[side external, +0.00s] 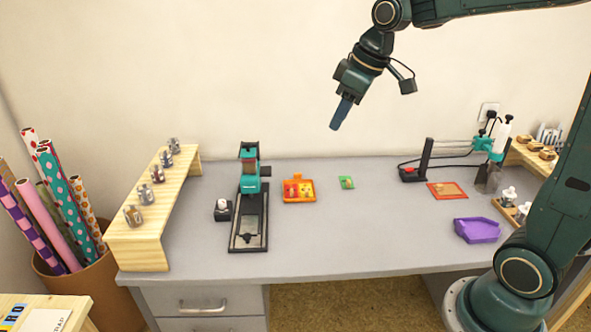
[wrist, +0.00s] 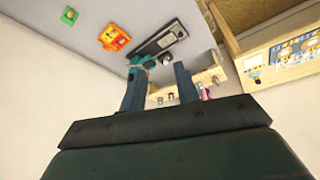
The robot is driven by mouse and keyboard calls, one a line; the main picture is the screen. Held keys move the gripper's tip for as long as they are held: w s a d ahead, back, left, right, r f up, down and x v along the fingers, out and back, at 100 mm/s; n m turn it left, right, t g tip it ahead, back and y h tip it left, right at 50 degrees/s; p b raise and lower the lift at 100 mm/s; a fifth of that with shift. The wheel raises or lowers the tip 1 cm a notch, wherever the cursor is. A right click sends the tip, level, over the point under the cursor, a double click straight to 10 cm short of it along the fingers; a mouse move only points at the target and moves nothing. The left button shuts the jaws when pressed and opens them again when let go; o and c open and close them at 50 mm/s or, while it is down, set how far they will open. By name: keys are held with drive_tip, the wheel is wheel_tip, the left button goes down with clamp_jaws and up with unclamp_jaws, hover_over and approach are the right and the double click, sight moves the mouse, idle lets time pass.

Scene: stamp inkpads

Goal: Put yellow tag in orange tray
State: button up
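The orange tray (side external: 299,196) lies on the grey desk, right of a teal stamping press, with small red and yellowish pieces in it. It also shows in the wrist view (wrist: 114,37). A small green square (side external: 347,183) lies to its right with a tan or yellowish piece on it; it also shows in the wrist view (wrist: 69,16). I cannot tell which piece is the yellow tag. My gripper (side external: 336,126) is high above the back of the desk, apart from everything. In the wrist view its two fingers (wrist: 158,78) are spread with nothing between them.
The teal press (side external: 250,172) stands left of the tray. A wooden shelf (side external: 155,205) with several stamps is at the far left. A purple tray (side external: 477,230), a red-orange square (side external: 447,190) and a black stand (side external: 426,160) are at the right. The middle front desk is clear.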

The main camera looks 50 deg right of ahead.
drive_tip(key=s+a+f+m, duration=0.1)
drive_tip(key=s+a+m, duration=0.1)
drive_tip(key=s, duration=0.8)
drive_tip(key=s+a+f+m+t, duration=0.1)
drive_tip(key=s+a, duration=0.1)
drive_tip(key=s, duration=0.8)
drive_tip(key=shift+s+a+f+m+h, duration=0.2)
drive_tip(key=shift+s+a+m+h, duration=0.05)
drive_tip(key=shift+a+m+h, duration=0.15)
